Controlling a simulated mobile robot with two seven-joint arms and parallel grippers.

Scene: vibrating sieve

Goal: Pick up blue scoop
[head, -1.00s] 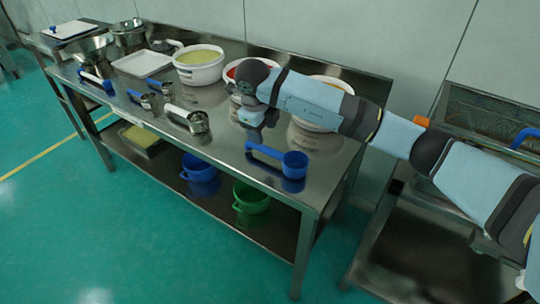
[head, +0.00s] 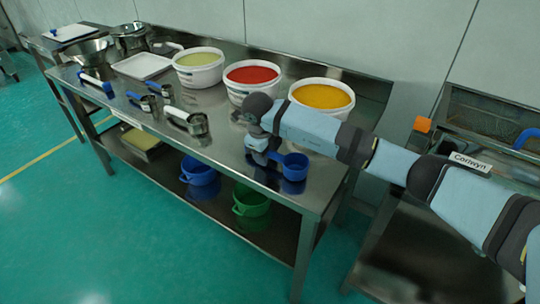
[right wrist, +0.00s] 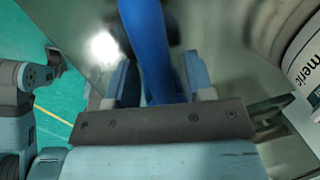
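The blue scoop (head: 294,167) lies near the right end of the front edge of the steel table, its cup to the right. Its handle is mostly hidden by my right gripper (head: 263,158) in the head view. In the right wrist view the blue handle (right wrist: 155,45) runs between the two fingers of my right gripper (right wrist: 160,78). The fingers are open, one on each side of the handle, with a gap visible at least on the left.
Tubs with yellow-green (head: 199,66), red (head: 250,80) and orange (head: 322,98) contents stand along the back of the table (head: 225,138). Metal scoops with white (head: 187,120) and blue (head: 141,99) handles lie to the left. Blue (head: 198,172) and green (head: 250,200) containers sit on the lower shelf.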

